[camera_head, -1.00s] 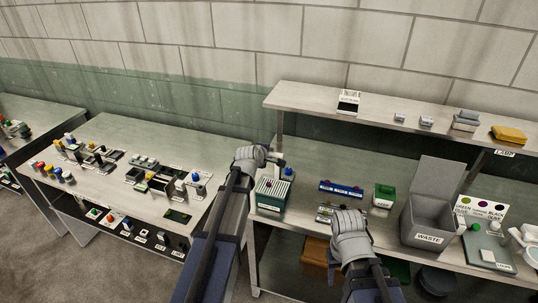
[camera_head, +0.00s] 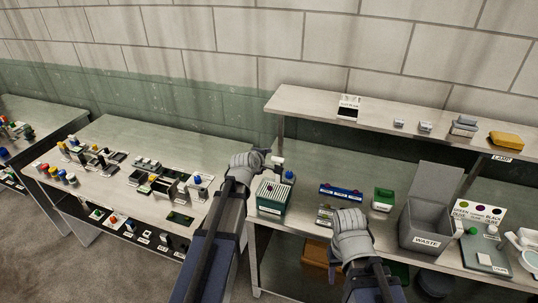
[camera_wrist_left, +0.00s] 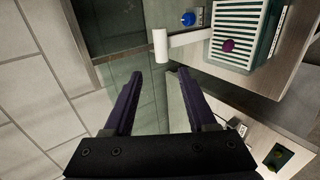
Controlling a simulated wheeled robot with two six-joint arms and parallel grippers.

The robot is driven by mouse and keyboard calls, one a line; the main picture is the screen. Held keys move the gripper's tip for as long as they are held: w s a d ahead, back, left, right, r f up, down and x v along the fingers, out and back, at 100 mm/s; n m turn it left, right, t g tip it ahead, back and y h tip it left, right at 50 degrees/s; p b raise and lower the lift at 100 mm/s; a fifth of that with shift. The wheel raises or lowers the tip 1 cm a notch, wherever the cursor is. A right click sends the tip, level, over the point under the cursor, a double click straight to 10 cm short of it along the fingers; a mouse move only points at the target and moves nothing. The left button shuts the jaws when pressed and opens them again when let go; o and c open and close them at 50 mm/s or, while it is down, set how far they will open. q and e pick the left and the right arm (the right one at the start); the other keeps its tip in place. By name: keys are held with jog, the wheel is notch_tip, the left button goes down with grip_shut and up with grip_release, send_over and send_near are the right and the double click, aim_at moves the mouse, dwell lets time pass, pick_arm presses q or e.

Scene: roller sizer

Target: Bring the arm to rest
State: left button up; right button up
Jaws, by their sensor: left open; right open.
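My left gripper (camera_head: 266,157) hangs at the left end of the right-hand bench, beside a green and white slatted rack (camera_head: 272,195). In the left wrist view its two dark fingers (camera_wrist_left: 160,74) stand apart with nothing between them. A white cylinder end on a pale bar (camera_wrist_left: 160,45) lies just beyond the fingertips, next to the slatted rack (camera_wrist_left: 238,32) with a purple ball on it. My right gripper (camera_head: 347,222) is over the front of the same bench; its fingers are mostly hidden behind its wrist.
A grey waste bin (camera_head: 426,222) with a raised lid stands right of my right gripper. A blue rack (camera_head: 341,191) and green box (camera_head: 383,198) lie behind it. A raised shelf (camera_head: 320,108) runs behind. The left bench (camera_head: 120,185) holds several small parts.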

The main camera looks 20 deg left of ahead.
pick_arm(q)
jog(key=v, duration=0.3)
jog(key=shift+p, duration=0.4)
pick_arm(e)
jog(key=shift+r, duration=0.8)
pick_arm(q)
jog(key=shift+w+f, duration=0.1)
jog(key=s+d+f+m+g+h+b, duration=0.1)
jog(key=s+d+f+m+g, duration=0.2)
jog(key=s+d+f+m, duration=0.3)
jog(key=s+d+f+m+g+b, duration=0.25)
jog(key=s+d+m, duration=0.2)
jog(key=d, duration=0.35)
jog(key=s+d+f+m+g+y+b, duration=0.1)
jog(key=s+d+f+m+g, duration=0.1)
jog(key=s+m, duration=0.3)
jog(key=s+d+f+m+g+y, duration=0.1)
jog(key=s+d+f+m+g, duration=0.2)
jog(key=s, duration=1)
jog(key=f+m+g, duration=0.1)
jog(key=m, duration=0.2)
jog(key=shift+y+b, duration=0.35)
jog(key=shift+y, duration=0.05)
pick_arm(e)
notch_tip(320, 180, down, 5)
jog(key=shift+f, duration=0.1)
